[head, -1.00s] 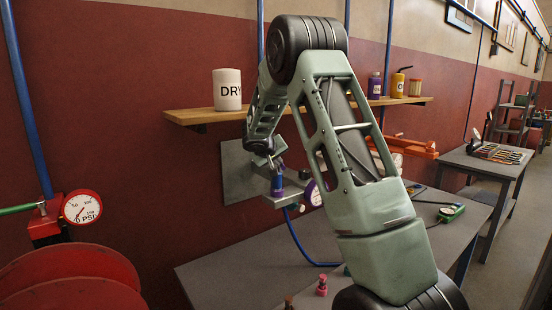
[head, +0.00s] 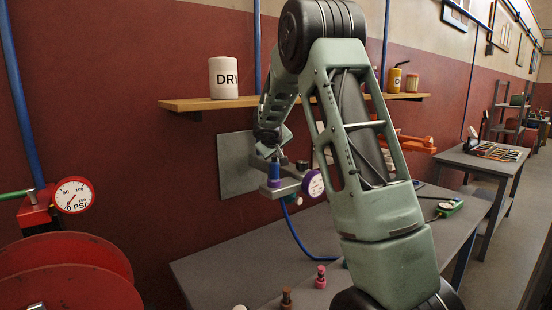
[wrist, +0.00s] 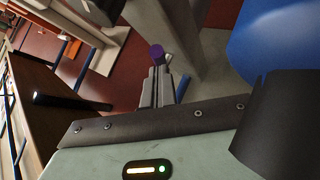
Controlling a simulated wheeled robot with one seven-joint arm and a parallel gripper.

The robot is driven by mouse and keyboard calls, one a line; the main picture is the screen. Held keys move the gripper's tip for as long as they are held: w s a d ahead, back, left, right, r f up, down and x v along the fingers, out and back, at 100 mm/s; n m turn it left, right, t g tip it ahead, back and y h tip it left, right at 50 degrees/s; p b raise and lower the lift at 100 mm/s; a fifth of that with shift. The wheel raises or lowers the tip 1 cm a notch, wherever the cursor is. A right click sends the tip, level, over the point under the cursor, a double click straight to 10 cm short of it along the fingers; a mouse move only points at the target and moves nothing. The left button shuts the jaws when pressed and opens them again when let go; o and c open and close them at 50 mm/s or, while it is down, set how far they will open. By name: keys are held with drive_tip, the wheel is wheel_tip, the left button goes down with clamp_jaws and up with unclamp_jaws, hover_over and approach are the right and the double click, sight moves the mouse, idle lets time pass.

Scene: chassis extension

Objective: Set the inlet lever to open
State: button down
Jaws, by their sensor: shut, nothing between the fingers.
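A grey bracket (head: 278,190) stands out from a grey wall plate (head: 236,165). It carries a blue fitting (head: 274,176) and a purple-rimmed gauge (head: 313,184). My gripper (head: 276,151) is beside the upper part of this assembly, small and partly hidden in the head view; I cannot tell whether it touches. In the wrist view my gripper's fingers (wrist: 158,84) are together and empty, with a purple part (wrist: 157,54) just past their tips. A green lever (head: 17,194) sticks out left from a red valve body (head: 37,208) at the far left. I cannot tell which part is the inlet lever.
A grey bench (head: 235,265) below holds small knobs, including a pink one (head: 320,277). A blue hose (head: 296,235) hangs from the bracket. A wooden shelf (head: 210,103) with a DRY canister (head: 223,78) is above. A red reel (head: 65,280) and gauge (head: 73,195) stand left.

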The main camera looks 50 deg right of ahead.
sight(287, 168)
drive_tip(key=shift+s+d+n+t+y+b, duration=0.3)
drive_tip(key=shift+s+d+n+t+b, duration=0.15)
drive_tip(key=shift+s+d+b, duration=0.6)
drive_tip(key=shift+d, duration=0.15)
drive_tip(key=shift+w, duration=0.15)
